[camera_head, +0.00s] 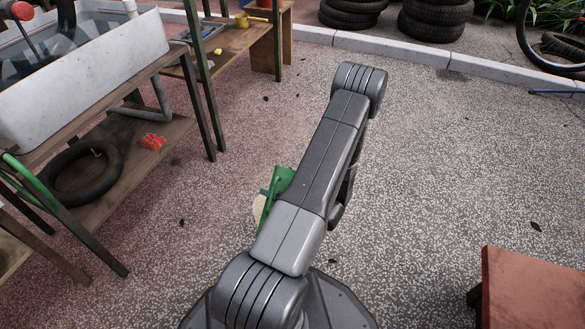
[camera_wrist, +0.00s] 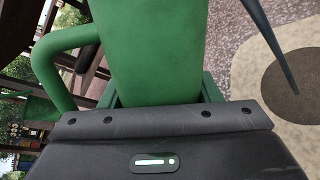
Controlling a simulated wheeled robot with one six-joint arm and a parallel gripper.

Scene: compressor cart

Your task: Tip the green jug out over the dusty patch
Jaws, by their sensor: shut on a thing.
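The green jug (camera_wrist: 150,45) fills the middle of the wrist view, its looped handle (camera_wrist: 50,60) to the left. My gripper (camera_wrist: 158,96) is shut on it; the finger ends are mostly hidden behind the jug. In the head view the jug (camera_head: 279,184) shows only partly beside my arm, which hides the rest and my gripper. A pale beige patch with a darker round middle (camera_wrist: 290,85) lies on the ground at the right of the wrist view. The jug's mouth and contents are out of view.
A bench with a pale water trough (camera_head: 90,80) stands at left; a black inner tube (camera_head: 85,176) and a red item (camera_head: 152,141) lie on its lower shelf. A reddish-brown table (camera_head: 530,300) is at lower right. Tyres (camera_head: 435,22) stand behind the kerb. Middle-right ground is open.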

